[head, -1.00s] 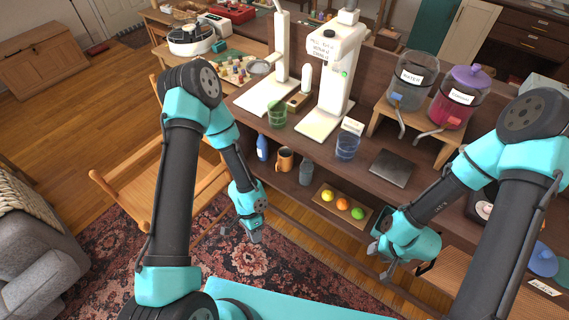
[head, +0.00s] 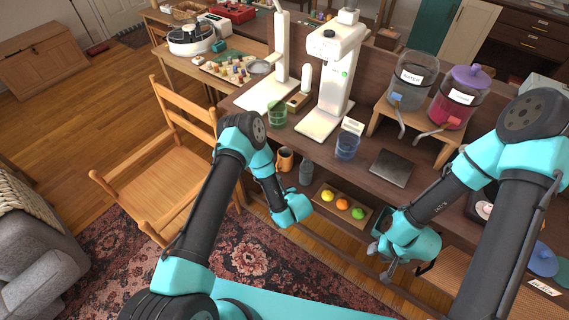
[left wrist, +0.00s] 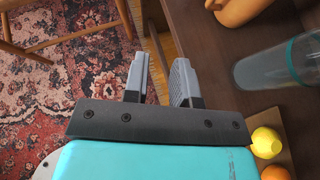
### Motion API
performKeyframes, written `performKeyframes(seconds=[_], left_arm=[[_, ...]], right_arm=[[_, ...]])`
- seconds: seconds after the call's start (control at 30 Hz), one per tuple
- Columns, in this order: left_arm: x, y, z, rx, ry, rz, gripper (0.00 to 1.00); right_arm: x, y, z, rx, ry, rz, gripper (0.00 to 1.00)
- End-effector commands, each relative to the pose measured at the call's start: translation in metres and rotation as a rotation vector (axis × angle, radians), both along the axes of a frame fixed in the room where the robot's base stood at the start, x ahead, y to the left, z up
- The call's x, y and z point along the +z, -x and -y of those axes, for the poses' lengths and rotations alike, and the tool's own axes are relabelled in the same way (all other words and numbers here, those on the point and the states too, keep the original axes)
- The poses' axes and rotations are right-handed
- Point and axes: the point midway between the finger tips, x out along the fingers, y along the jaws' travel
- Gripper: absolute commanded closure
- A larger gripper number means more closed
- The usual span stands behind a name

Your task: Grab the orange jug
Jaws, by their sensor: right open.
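The orange jug (head: 285,158) stands on the lower shelf of the wooden counter, just right of my left forearm in the head view. Its lower part shows at the top of the left wrist view (left wrist: 236,10), cut by the frame edge. My left gripper (left wrist: 160,78) has its two fingers apart with nothing between them; it is off the shelf edge, apart from the jug. In the head view its fingertips are hidden behind the wrist. My right gripper (head: 389,266) is open and empty, low in front of the counter, right of the fruit tray.
A grey tumbler (head: 306,171) stands right of the jug; it looms in the left wrist view (left wrist: 280,65). A wooden tray (head: 325,205) holds a lemon, an orange and a lime. A wooden chair (head: 150,170) stands left of my left arm.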

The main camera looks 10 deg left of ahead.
Motion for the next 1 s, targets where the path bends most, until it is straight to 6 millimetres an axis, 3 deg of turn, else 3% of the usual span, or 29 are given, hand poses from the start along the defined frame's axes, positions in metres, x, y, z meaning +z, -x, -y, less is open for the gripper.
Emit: performKeyframes(seconds=[0.1,0.3,0.67,1.0], left_arm=[[0.007,-0.015,0.023,-0.117,-0.037,0.111,0.75],[0.014,-0.023,0.038,-0.185,-0.056,0.188,0.75],[0.013,-0.025,0.035,-0.183,-0.055,0.186,0.75],[-0.006,-0.062,0.010,-0.181,-0.056,0.187,0.75]], right_arm=[[0.000,0.000,0.000,0.000,0.000,0.000,0.57],[0.000,0.000,0.000,0.000,0.000,0.000,0.57],[0.000,0.000,0.000,0.000,0.000,0.000,0.57],[0.000,0.000,0.000,0.000,0.000,0.000,0.57]])
